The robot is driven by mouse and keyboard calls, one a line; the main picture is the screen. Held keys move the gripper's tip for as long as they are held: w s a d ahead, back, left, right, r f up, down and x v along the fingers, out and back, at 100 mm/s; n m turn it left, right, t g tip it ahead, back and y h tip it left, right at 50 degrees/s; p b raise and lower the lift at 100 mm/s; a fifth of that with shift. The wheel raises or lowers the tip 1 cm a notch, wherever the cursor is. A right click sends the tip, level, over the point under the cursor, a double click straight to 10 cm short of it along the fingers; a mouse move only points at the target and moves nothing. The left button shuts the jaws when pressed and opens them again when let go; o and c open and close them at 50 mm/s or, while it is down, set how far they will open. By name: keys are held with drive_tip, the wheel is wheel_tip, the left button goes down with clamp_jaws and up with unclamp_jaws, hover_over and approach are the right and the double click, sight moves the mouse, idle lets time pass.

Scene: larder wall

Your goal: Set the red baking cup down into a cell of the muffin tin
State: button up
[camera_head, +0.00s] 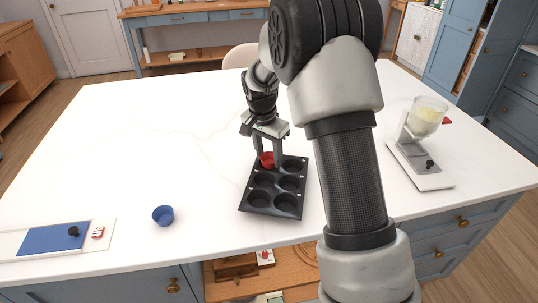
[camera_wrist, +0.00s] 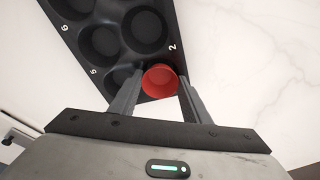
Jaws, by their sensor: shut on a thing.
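The red baking cup (camera_head: 267,160) is between the fingers of my gripper (camera_head: 268,156), which is shut on it. The wrist view also shows the red cup (camera_wrist: 160,81) upright, with a finger on each side. The dark muffin tin (camera_head: 273,191) lies on the white worktop, with two columns of round cells. The cup is at the tin's far left corner, where it hides what is under it. I cannot tell whether its base is inside a cell or above it. The other cells look empty. In the wrist view the tin (camera_wrist: 158,12) extends up and left.
A blue cup (camera_head: 163,215) stands left of the tin. A blue board with a black knob (camera_head: 55,238) lies at the front left. A grey and white appliance with a clear bowl (camera_head: 420,160) stands at the right. The worktop's back left is clear.

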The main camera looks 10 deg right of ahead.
drive_tip(key=shift+s+a+f, duration=0.1)
drive_tip(key=shift+s+f, duration=0.1)
drive_tip(key=shift+f, duration=0.25)
drive_tip(key=shift+s+f, duration=0.2)
drive_tip(key=shift+f, duration=0.25)
drive_tip(key=o, duration=1.1)
drive_tip(key=shift+w+f, duration=0.1)
drive_tip(key=shift+r, duration=0.55)
wheel_tip(320, 180, up, 18)
drive_tip(key=s+a+p, duration=0.1)
drive_tip(key=a+p, duration=0.1)
drive_tip(key=s+d+r+n+t+y+p, duration=0.15)
drive_tip(key=s+r+n+p, duration=0.25)
drive_tip(key=s+r, duration=0.9)
drive_tip(key=s+f+n+t+p, duration=0.1)
drive_tip(key=s+n, duration=0.4)
drive_tip(key=s, duration=1.1)
drive_tip(key=d+t+p, duration=0.1)
drive_tip(key=p, duration=0.1)
drive_tip(key=shift+n+t+p, duration=0.3)
drive_tip(key=shift+t, duration=0.05)
